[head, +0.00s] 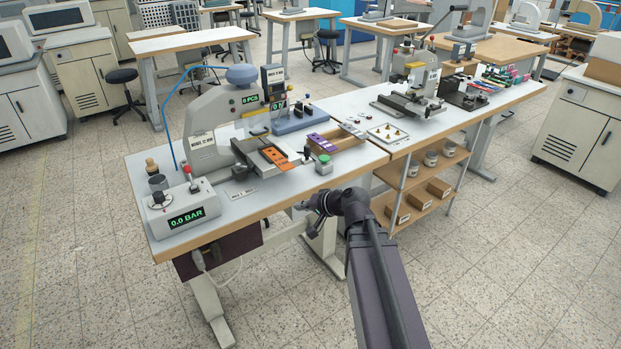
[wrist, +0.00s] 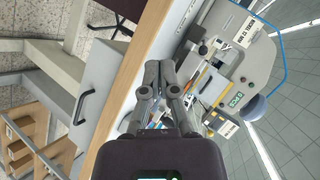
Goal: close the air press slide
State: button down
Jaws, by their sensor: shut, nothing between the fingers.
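The air press (head: 205,125) is a grey C-shaped frame with a blue-grey cap, standing on the near bench. Its slide (head: 262,162) sticks out to the front right from under the press head, with an orange piece (head: 274,156) on it. My gripper (head: 299,206) is in front of the bench edge, apart from the slide. Its fingers are together and empty in the wrist view (wrist: 159,64).
A control box (head: 184,212) reading 0.0 BAR stands at the bench's left front. A green-button box (head: 324,163) and a tray with purple pieces (head: 335,138) are right of the slide. A second bench (head: 470,105) with another press adjoins. The bench's front edge lies between my gripper and the slide.

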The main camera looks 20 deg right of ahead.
jog(key=w+d+m+t+h+b, duration=0.1)
jog(key=w+d+m+t+b, duration=0.1)
jog(key=d, duration=0.4)
jog(key=w+d+m+t+h+b, duration=0.1)
jog(key=w+d+m+t+b, duration=0.1)
jog(key=d+m+t+b, duration=0.3)
jog(key=shift+w+d+r+m+t, duration=0.25)
jog(key=shift+d+r+m+t, duration=0.1)
jog(key=shift+d+m+t, duration=0.45)
jog(key=shift+w+a, duration=0.15)
send_near(289, 147)
jog(key=shift+s+d+f, duration=0.35)
jog(key=shift+s+d, duration=0.45)
jog(key=shift+s, duration=0.1)
jog(key=shift+w, duration=0.1)
jog(key=x, duration=1.4)
jog(key=shift+f, duration=0.4)
